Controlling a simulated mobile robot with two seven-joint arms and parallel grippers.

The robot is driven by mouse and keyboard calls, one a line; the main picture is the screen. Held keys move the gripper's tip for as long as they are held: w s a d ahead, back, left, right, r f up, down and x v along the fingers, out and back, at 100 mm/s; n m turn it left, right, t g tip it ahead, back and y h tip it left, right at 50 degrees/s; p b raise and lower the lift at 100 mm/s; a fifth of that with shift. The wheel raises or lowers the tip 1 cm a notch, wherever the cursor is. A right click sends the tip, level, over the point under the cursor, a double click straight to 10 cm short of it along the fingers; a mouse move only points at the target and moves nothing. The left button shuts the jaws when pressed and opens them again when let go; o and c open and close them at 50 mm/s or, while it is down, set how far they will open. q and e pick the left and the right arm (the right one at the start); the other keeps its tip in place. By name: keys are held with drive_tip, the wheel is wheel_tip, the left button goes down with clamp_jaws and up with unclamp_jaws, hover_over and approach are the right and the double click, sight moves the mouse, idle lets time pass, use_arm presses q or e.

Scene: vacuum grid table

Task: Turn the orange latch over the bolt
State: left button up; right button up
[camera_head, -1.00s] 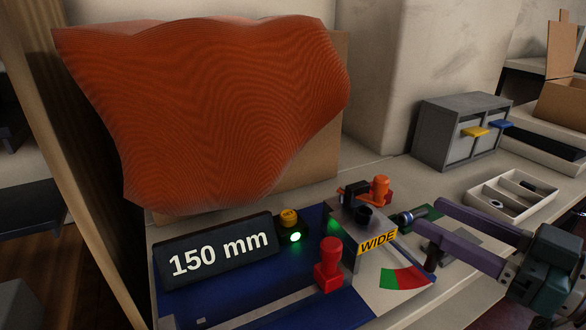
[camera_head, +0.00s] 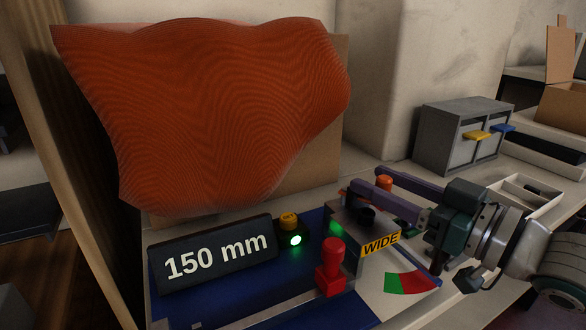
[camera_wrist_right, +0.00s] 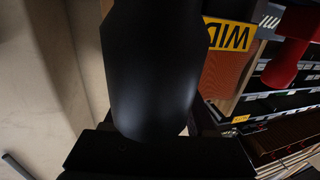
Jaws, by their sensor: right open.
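The orange latch (camera_head: 384,182) is a small upright knob on top of the grey block behind the yellow WIDE label. It is partly covered by my right gripper. My right gripper (camera_head: 366,180) comes in from the right, with its purple fingers apart. The latch shows between the fingers, and I cannot tell whether they touch it. A black round part (camera_head: 366,214) stands on the block, in front of the fingers; the bolt itself I cannot make out. In the right wrist view a large dark curved shape (camera_wrist_right: 155,65) fills the middle and hides the latch. My left gripper is not in view.
The WIDE label (camera_head: 380,243) and a red knob (camera_head: 332,265) are near the front. A 150 mm display (camera_head: 218,254) is at left, by a lit green lamp (camera_head: 296,240). An orange sheet (camera_head: 210,110) rises behind. A grey cabinet (camera_head: 445,140) and white tray (camera_head: 540,180) are at right.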

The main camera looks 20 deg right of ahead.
drive_tip(key=shift+c, duration=0.4)
clamp_jaws()
drive_tip(key=shift+s+a+r+m+t+h+p, duration=0.1)
drive_tip(key=shift+a+r+m+t+h+p, duration=0.05)
drive_tip(key=shift+m+h+p, duration=0.35)
drive_tip(key=shift+s+a+r+m+t+h+p, duration=0.15)
drive_tip(key=shift+m+h+p, duration=0.15)
drive_tip(key=shift+h+p, duration=0.3)
drive_tip(key=shift+a+f+m+h+p, duration=0.1)
drive_tip(key=shift+a+m+h+p, duration=0.2)
drive_tip(key=shift+m+h+p, duration=0.55)
drive_tip(key=h, duration=0.1)
drive_tip(key=m+h, duration=0.1)
drive_tip(key=h, duration=0.1)
drive_tip(key=shift+s+a+f+p, duration=0.15)
drive_tip(key=shift+a+p, duration=0.25)
drive_tip(key=shift+a+m+h, duration=0.25)
drive_tip(key=shift+m+h, duration=0.6)
drive_tip(key=shift+h, duration=0.3)
